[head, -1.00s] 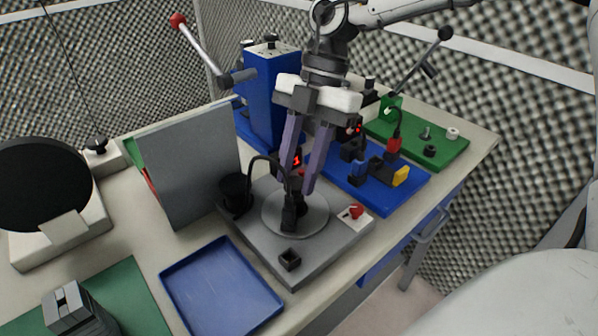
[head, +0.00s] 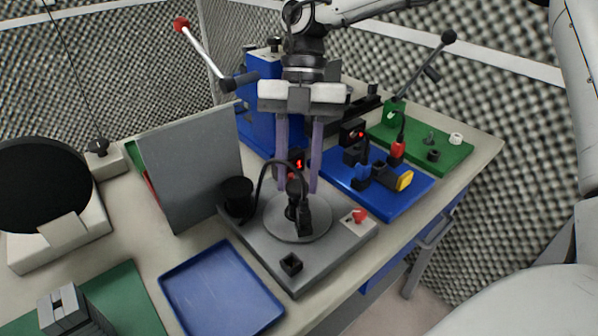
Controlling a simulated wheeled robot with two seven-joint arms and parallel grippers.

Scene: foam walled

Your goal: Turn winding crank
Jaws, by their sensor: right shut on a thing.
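The winding device has a grey base (head: 262,246) with a round grey turntable disc (head: 278,229). A black crank piece (head: 303,220) stands on the disc, its lower end towards the front. My right gripper (head: 298,188) comes down from above, its two purple-grey fingers on either side of the black upper part of the crank, shut on it. The exact contact is partly hidden by dark parts. A black cable arches from a black cup (head: 238,194) on the base to the crank area. A small display with a red 1 (head: 298,163) shows between the fingers. My left gripper is not in view.
A grey upright panel (head: 190,180) stands left. A blue tray (head: 222,290) lies in front. A blue board (head: 398,206) and green board (head: 446,155) are to the right, a blue lever block behind.

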